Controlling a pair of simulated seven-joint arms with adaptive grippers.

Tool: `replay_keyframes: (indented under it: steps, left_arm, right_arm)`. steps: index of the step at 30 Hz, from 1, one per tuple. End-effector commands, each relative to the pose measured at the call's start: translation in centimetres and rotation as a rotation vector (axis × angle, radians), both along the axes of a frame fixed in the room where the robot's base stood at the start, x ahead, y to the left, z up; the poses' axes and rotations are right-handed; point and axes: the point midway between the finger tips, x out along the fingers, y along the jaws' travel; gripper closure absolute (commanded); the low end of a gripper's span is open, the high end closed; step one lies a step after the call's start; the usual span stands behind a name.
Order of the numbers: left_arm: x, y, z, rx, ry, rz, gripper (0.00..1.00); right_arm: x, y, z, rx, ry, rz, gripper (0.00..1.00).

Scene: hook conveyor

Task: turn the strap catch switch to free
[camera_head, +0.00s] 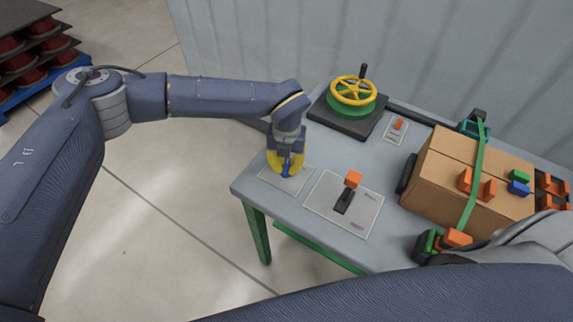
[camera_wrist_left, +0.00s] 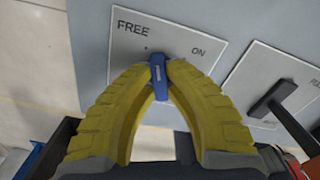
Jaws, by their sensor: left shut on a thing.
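The strap catch switch (camera_wrist_left: 159,75) is a blue lever on a pale plate (camera_wrist_left: 112,42) marked FREE and ON. In the left wrist view the lever stands between the two words, its far end towards the labels; I cannot tell exactly which mark it points at. My left gripper (camera_wrist_left: 158,68) has its yellow fingers closed on the lever from both sides. In the head view the left gripper (camera_head: 284,163) is at the table's near left corner, over the plate (camera_head: 273,183). The fingers hide part of the lever and plate. My right gripper's fingers are not seen.
A plate with an orange-topped black lever (camera_head: 345,198) lies right of the switch. Behind are a yellow handwheel (camera_head: 354,91) and a small orange switch (camera_head: 398,125). A carton (camera_head: 440,168) under a green strap (camera_head: 475,175) stands at right.

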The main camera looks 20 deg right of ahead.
Motion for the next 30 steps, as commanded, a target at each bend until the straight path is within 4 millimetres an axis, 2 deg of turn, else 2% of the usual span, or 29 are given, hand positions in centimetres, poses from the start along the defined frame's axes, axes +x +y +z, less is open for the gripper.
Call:
replay_keyframes:
  steps: [6, 15, 30]
  left_arm:
    - [-0.05, 0.07, -0.08, 0.002, 0.001, 0.174, 1.00]
    - [-0.04, 0.04, -0.05, 0.001, 0.002, 0.337, 1.00]
    - [-0.03, 0.04, -0.05, 0.001, 0.001, 0.410, 1.00]
  right_arm:
    - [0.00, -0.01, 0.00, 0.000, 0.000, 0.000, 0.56]
    - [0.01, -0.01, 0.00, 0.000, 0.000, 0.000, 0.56]
    - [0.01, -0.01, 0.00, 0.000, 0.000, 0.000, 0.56]
